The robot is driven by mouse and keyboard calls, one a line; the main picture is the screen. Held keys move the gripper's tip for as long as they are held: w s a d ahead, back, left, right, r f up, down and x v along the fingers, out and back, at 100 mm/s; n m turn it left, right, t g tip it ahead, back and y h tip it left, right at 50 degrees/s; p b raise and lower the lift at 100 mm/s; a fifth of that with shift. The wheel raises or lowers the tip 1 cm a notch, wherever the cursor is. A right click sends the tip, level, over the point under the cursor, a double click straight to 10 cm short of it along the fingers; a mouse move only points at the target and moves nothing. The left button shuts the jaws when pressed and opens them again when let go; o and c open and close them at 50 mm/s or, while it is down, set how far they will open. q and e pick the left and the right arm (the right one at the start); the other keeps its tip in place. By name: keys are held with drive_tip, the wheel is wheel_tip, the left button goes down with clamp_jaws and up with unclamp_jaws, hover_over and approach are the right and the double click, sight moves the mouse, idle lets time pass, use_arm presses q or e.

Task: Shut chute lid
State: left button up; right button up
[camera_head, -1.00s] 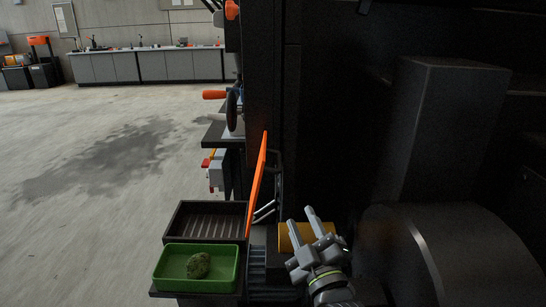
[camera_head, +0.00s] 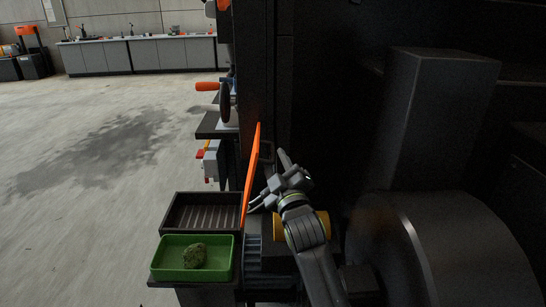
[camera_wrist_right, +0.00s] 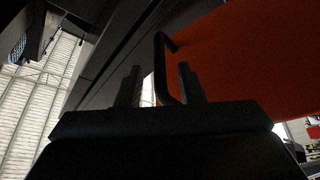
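The orange chute lid (camera_head: 252,174) stands steeply upright, seen nearly edge-on, in the middle of the head view. It fills the upper right of the right wrist view as a broad orange panel (camera_wrist_right: 243,60). A black bent handle (camera_wrist_right: 161,60) is fixed to it. My right gripper (camera_head: 272,174) is just right of the lid. In the right wrist view its two fingers (camera_wrist_right: 158,88) are apart, with the handle reaching between them. I cannot tell whether either finger touches it. My left gripper is not in view.
A green tray (camera_head: 222,276) holding a mossy clump (camera_head: 195,256) sits left of the lid's foot, before a dark slatted tray (camera_head: 170,212). A yellow cylinder (camera_head: 322,222) lies behind my right arm. Large dark machinery (camera_head: 440,125) crowds the right; open floor (camera_head: 60,230) lies left.

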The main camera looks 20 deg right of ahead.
drive_tip(key=shift+x, duration=1.35)
clamp_jaws()
